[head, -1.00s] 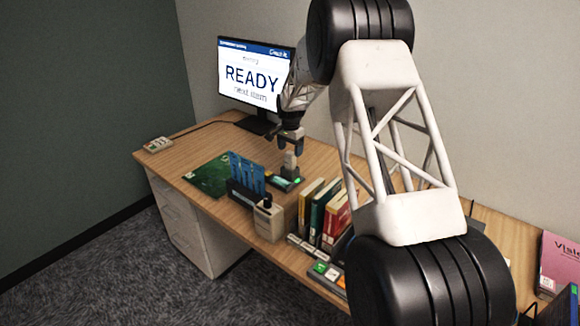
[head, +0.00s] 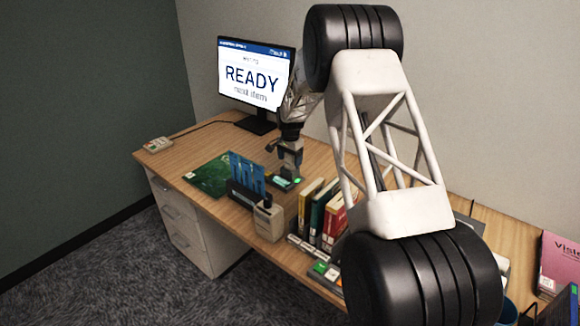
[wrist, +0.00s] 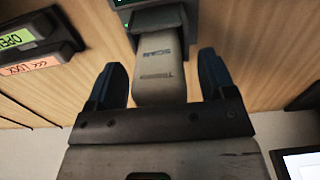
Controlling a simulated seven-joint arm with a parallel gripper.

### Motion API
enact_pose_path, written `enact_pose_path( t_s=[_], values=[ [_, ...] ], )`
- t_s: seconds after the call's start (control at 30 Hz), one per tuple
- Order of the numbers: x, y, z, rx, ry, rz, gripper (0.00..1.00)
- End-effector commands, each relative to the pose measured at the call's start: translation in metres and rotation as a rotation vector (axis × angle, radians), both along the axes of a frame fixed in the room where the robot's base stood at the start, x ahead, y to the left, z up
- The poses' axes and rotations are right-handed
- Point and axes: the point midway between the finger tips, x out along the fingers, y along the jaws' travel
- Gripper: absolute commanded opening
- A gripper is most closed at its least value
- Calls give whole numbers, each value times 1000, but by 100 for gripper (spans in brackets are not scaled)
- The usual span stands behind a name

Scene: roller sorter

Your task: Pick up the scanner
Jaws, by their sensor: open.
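The scanner (wrist: 160,72) is a light grey block marked "SCAN". In the wrist view it lies between my two fingers, with a gap on each side, and its far end meets a dark base (wrist: 128,8). My gripper (wrist: 160,82) is open around it, with blue-grey fingertips. In the head view my gripper (head: 284,153) is low over the scanner's dark base with a green light (head: 284,183). The scanner is mostly hidden there behind the fingers.
A holder with blue cards (head: 246,176) and a beige box (head: 268,222) stand close in front. Several upright books (head: 322,212) are to the right. A monitor (head: 255,75) stands behind. A green mat (head: 208,177) lies left. A dark block with "OPEN" and "LOCK" labels (wrist: 38,42) is beside the scanner.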

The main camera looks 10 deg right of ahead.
Motion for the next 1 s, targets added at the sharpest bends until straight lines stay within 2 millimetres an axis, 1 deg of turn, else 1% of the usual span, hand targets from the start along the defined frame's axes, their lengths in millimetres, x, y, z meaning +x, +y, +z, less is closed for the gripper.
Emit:
enact_pose_path(
  t_s=[0.07, 0.1, 0.37, 0.4, 0.47, 0.77, 0.87, 1.0],
  values=[
    [0, 0, 0, 0, 0, 0, 77],
    [0, 0, 0, 0, 0, 0, 74],
    [0, 0, 0, 0, 0, 0, 34],
    [0, 0, 0, 0, 0, 0, 28],
    [0, 0, 0, 0, 0, 0, 20],
    [0, 0, 2, 0, 0, 0, 20],
    [0, 0, 7, 0, -1, 0, 20],
    [1, 0, 21, 0, -3, 0, 20]
  ],
)
